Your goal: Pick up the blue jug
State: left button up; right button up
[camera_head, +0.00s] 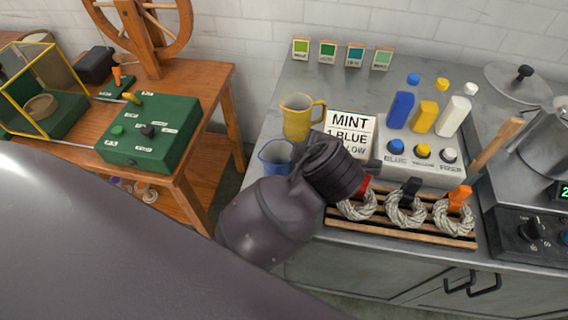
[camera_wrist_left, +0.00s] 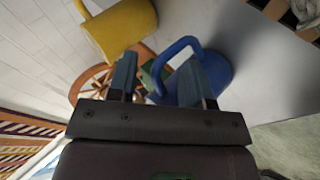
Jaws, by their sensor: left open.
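The blue jug (camera_head: 275,157) stands at the left front edge of the grey counter in the head view, partly hidden by my left arm. In the left wrist view the blue jug (camera_wrist_left: 218,72) is just past my left gripper (camera_wrist_left: 160,72). Its body is partly behind the right finger, and its handle arches across the gap between the fingers. The gripper is open and appears empty; contact with the jug cannot be told. In the head view my left wrist hides the fingers. My right gripper is in neither view.
A yellow jug (camera_head: 297,117) stands just behind the blue one. A sign (camera_head: 350,131), a dye-bottle stand (camera_head: 425,172) and a wooden rack with rope-like skeins (camera_head: 405,211) are to the right. A wooden table with a green box (camera_head: 150,135) is left, across a gap.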

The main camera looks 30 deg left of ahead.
pick_arm(q)
grip_shut()
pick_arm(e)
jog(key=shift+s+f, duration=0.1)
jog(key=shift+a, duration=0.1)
pick_arm(q)
jog(key=shift+r, duration=0.1)
